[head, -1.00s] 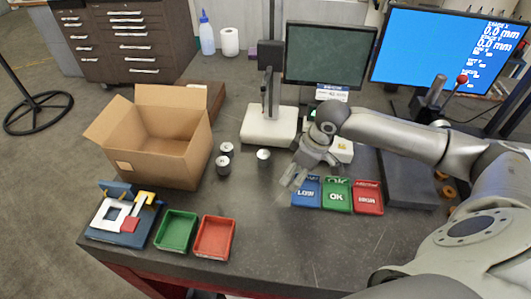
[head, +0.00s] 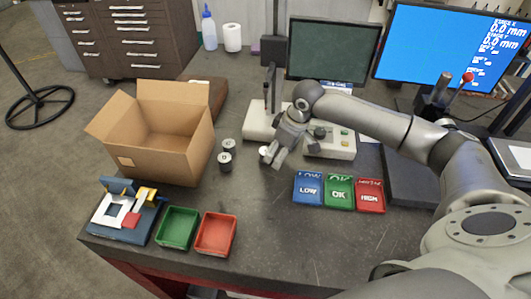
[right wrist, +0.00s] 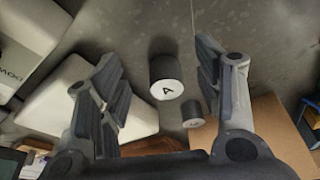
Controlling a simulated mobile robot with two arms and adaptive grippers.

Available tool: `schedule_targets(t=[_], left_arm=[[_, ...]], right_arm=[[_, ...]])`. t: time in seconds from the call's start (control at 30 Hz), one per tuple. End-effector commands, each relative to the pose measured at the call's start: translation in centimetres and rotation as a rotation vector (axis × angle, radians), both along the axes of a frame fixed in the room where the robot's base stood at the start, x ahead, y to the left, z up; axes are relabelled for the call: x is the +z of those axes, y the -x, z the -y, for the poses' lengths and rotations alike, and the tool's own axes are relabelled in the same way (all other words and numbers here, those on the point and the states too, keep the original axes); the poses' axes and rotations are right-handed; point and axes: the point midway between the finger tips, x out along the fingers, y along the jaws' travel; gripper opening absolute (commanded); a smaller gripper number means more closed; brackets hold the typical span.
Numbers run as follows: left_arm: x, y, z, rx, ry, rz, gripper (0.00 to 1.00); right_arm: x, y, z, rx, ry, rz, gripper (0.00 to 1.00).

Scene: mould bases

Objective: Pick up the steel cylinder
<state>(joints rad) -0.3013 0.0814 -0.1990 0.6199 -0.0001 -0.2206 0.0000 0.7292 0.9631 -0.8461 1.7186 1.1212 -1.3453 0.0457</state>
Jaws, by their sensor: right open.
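A short cylinder (head: 264,151) with a pale top stands on the dark bench, partly hidden by my right gripper (head: 277,157) in the head view. My right gripper is open just to its right and above it. In the right wrist view a dark-sided cylinder with a white top marked "A" (right wrist: 166,90) shows between the spread fingers of that gripper (right wrist: 158,65), with no visible contact. Two more dark cylinders with pale tops, one behind (head: 228,146) and one in front (head: 224,162), stand to the left. My left gripper is out of view.
An open cardboard box (head: 165,155) stands left of the cylinders. A white instrument base (head: 262,122) is behind. Blue (head: 308,196), green (head: 339,202) and red (head: 370,204) labelled bins lie to the right. The bench's front middle is clear.

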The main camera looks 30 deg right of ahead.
Motion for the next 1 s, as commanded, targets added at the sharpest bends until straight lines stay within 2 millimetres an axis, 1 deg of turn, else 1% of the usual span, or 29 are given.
schedule_targets(t=[0.17,0.37,0.4,0.5,0.6,0.87,1.0], left_arm=[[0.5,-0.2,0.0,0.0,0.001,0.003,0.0],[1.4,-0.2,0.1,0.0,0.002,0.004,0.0],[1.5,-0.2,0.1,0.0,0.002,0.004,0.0],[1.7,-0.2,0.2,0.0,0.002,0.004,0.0],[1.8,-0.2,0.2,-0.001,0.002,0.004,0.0],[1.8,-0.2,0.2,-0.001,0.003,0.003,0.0],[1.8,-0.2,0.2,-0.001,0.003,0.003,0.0]], right_arm=[[0.1,-1.0,-0.7,0.001,-0.001,0.0,0.6],[0.3,-3.5,-2.2,0.002,-0.001,0.001,0.6],[-0.3,-3.7,-2.4,0.002,0.001,-0.004,0.6],[-1.9,-4.0,-2.4,-0.001,0.001,-0.004,0.6],[-2.7,-4.1,-2.5,0.001,0.001,-0.002,0.6],[-3.0,-4.2,-2.5,0.002,0.002,-0.001,0.6],[-3.0,-4.2,-2.5,0.002,0.002,0.0,0.44]])
